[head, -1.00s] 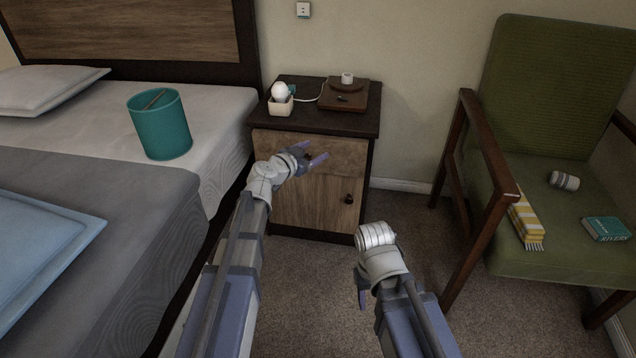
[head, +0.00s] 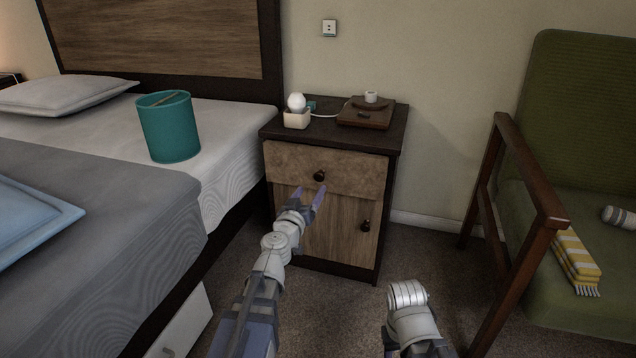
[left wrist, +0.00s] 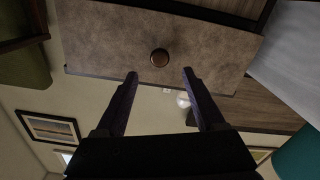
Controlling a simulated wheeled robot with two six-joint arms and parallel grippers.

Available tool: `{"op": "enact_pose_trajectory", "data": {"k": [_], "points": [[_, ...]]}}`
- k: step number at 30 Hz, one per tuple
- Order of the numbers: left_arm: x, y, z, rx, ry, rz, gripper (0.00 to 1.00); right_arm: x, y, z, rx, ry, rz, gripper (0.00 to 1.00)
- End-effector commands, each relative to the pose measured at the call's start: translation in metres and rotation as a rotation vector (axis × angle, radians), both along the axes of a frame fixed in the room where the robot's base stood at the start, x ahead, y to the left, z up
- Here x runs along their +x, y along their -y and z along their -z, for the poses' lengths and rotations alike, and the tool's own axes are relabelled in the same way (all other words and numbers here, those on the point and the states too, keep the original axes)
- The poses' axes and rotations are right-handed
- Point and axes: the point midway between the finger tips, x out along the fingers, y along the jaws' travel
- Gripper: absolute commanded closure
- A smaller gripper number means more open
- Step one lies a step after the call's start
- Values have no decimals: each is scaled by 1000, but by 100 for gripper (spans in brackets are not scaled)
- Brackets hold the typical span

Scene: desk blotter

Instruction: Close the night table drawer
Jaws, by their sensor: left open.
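The night table (head: 398,130) stands against the wall, with a brown drawer front (head: 350,170) above a wooden door. The drawer front appears to stand slightly out from the cabinet; how far I cannot tell. Its dark round knob (head: 320,176) is in the middle. My left gripper (head: 312,190) is open and empty, just in front of and below the knob in the head view. In the left wrist view, the knob (left wrist: 160,58) lies between and beyond the fingertips (left wrist: 160,74), with no contact visible. My right arm is at the lower right; its fingers are mostly hidden.
The bed (head: 120,190) with a teal bin (head: 168,128) is left of the night table. A green armchair (head: 580,150) is on the right. A lamp (head: 296,103) and a brown box (head: 366,112) are on the tabletop. Carpet lies open in front.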

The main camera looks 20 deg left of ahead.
Motion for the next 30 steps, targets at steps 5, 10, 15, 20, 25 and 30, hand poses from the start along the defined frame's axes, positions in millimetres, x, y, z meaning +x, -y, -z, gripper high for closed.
{"op": "enact_pose_trajectory", "data": {"k": [5,10,15,20,25,30], "points": [[26,1,0,1,0,1,29,0,0,0,0,0,0,50],[53,1,0,2,0,0,29,0,0,0,0,0,0,50],[69,2,0,2,0,1,29,0,0,0,0,0,0,50],[70,3,0,2,0,1,29,0,0,0,0,0,0,50],[70,3,0,2,0,1,36,0,0,0,0,0,0,50],[70,3,0,2,0,1,55,0,0,0,0,0,0,50]]}}
